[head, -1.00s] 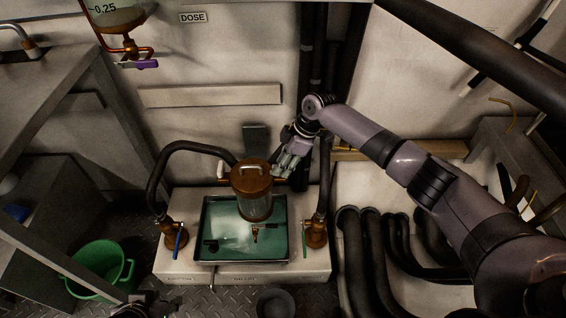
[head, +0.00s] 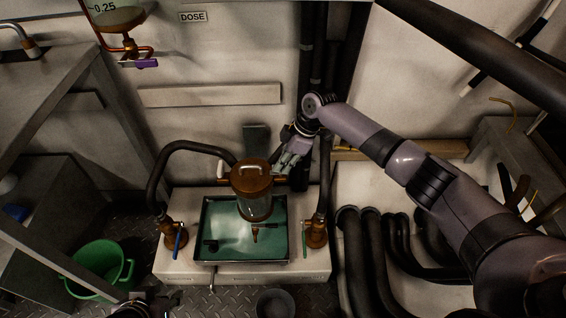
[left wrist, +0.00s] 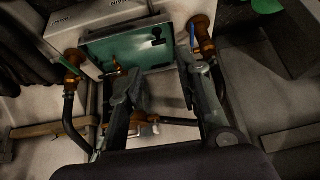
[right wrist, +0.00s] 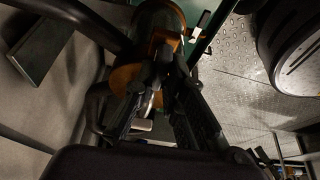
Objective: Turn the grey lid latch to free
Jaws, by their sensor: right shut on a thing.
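A glass vessel with a copper lid (head: 252,174) stands over the tray, and the lid also shows in the right wrist view (right wrist: 124,78). My right gripper (head: 281,168) is at the lid's right rear side. In the right wrist view its fingers (right wrist: 168,62) are close together and shut on a small part at the lid's edge. This appears to be the grey lid latch, mostly hidden by the fingers; its angle cannot be told. My left gripper (left wrist: 160,88) is open and empty in the left wrist view; only a bit of it shows at the head view's bottom edge.
A teal-filled tray (head: 199,240) sits on the white base, between two copper valves with a blue (head: 177,243) and a green handle (head: 307,245). Black hoses arch on both sides. A green bucket (head: 98,270) and a dark cup (head: 275,303) stand on the floor.

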